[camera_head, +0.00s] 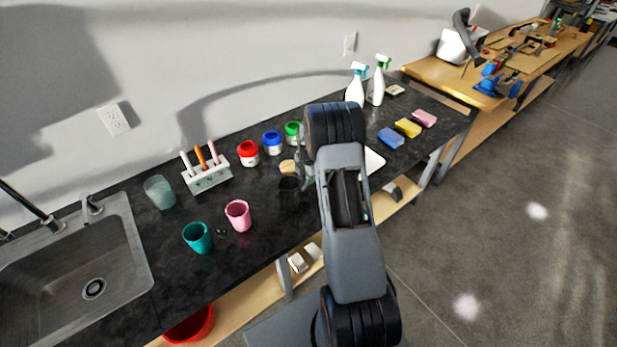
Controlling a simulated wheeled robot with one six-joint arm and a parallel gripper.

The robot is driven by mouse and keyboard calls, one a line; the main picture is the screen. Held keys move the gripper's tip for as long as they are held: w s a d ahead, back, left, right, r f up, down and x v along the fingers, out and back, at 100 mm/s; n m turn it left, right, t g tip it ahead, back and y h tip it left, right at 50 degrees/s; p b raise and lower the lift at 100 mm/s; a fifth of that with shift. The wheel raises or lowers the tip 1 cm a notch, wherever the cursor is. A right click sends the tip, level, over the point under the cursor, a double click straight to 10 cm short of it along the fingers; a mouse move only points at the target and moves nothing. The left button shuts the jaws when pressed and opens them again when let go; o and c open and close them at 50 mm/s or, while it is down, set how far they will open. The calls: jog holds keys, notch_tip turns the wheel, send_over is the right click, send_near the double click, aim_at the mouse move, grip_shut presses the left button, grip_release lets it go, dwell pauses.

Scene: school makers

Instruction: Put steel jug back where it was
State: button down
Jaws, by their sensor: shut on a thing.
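A pink cup (238,215), a teal cup (197,237) and a rack of markers (208,176) stand left. Red (248,152), blue (272,142) and green-lidded (293,130) jars stand behind. Sponges (407,128) lie right. The sink (80,270) is far left.

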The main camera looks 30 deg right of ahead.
jog(key=shift+f, duration=0.2)
jog(key=shift+f, duration=0.1)
jog(key=shift+f+b, duration=0.15)
jog(key=shift+b, duration=0.15)
jog(key=c, duration=1.1)
grip_release()
